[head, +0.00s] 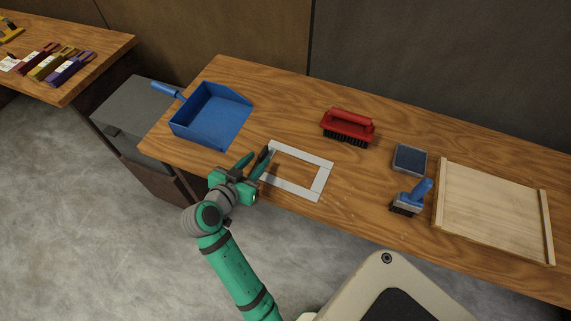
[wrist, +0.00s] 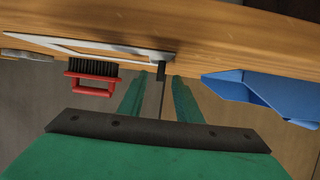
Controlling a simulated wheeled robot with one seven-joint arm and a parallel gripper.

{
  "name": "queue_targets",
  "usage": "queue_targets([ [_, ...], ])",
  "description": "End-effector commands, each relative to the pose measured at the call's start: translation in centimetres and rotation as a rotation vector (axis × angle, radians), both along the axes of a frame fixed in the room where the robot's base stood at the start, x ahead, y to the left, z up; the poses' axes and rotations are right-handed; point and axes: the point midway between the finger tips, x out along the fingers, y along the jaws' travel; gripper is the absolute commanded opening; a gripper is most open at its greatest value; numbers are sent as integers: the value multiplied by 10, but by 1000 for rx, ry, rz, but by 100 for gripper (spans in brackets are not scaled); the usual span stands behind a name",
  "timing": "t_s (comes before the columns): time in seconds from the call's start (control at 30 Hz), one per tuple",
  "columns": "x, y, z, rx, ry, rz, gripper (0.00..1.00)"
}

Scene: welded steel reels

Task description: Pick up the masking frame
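The masking frame (head: 322,181) is a flat, pale grey rectangle with an open middle, lying on the wooden workbench. It also shows in the wrist view (wrist: 75,46), where a small dark upright tab (wrist: 161,70) stands at its near end. My gripper (head: 257,160) is at the left side of the frame, with its green fingers pointing toward it. In the wrist view the two fingers (wrist: 159,84) are apart, with the tab in line with the gap between them. I see space on both sides of the tab and cannot tell any contact. The fingers partly hide the frame's left side.
A blue dustpan (head: 212,115) lies left of the frame. A red brush (head: 348,126) stands behind it. A dark square pad (head: 409,160), a small blue-handled brush (head: 410,198) and a wooden board (head: 490,212) are to the right. The bench's front edge is close below the frame.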

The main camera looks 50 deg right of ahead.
Motion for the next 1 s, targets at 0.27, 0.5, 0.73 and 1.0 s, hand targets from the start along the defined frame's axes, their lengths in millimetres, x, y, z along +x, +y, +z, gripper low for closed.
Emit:
queue_targets([
  [0.27, 11, -29, -7, -1, -1, -3, 31],
  [0.5, 18, -47, -15, 0, -1, 0, 31],
  [0.73, 18, -48, -15, -1, -2, 1, 31],
  [1.0, 18, -47, -15, -1, -1, 1, 0],
])
